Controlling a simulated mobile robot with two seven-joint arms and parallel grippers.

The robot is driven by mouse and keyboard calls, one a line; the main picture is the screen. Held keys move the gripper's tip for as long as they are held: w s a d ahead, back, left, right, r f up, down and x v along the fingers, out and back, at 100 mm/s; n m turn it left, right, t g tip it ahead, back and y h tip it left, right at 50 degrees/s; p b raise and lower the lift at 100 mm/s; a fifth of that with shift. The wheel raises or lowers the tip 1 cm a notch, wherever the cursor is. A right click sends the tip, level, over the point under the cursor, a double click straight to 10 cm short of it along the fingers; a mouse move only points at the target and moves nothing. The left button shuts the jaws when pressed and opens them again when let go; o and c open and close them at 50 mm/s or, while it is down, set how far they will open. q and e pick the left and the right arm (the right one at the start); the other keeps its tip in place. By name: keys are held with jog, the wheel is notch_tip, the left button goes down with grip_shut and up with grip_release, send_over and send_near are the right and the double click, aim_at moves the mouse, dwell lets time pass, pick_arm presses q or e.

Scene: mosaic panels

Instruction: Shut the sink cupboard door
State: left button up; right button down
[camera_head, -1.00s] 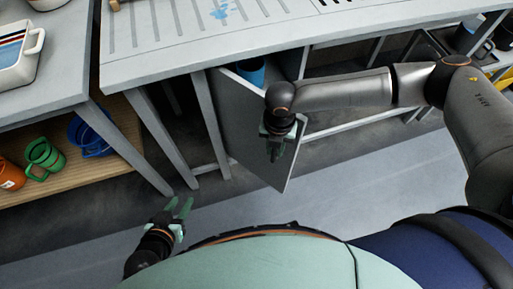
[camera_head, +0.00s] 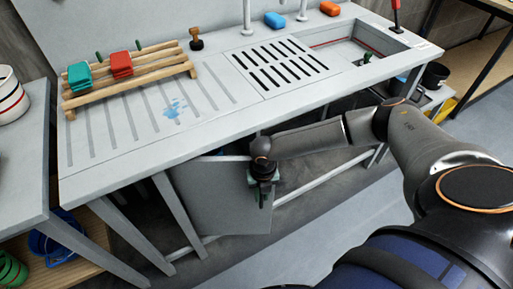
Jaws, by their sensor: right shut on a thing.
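The sink cupboard door (camera_head: 212,198) is a plain grey panel under the front edge of the sink counter. It stands ajar, its right edge out from the frame. My right gripper (camera_head: 260,192) is at the door's right edge, below the counter front, and is shut on it. The exact grip is partly hidden by the gripper and wrist. My left gripper is out of view.
The grey sink counter (camera_head: 125,159) runs above the door, with a wooden rack (camera_head: 128,88) and a basin (camera_head: 345,50). Slanted table legs (camera_head: 108,240) stand left of the door. Open floor (camera_head: 310,240) lies in front.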

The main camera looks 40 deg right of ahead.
jog(key=shift+a, duration=0.1)
jog(key=c, duration=0.8)
grip_release()
jog(key=shift+c, duration=0.2)
jog(key=shift+r, duration=0.1)
notch_tip(320, 180, up, 12)
jog(key=shift+r+p, duration=0.2)
jog(key=shift+p, duration=0.55)
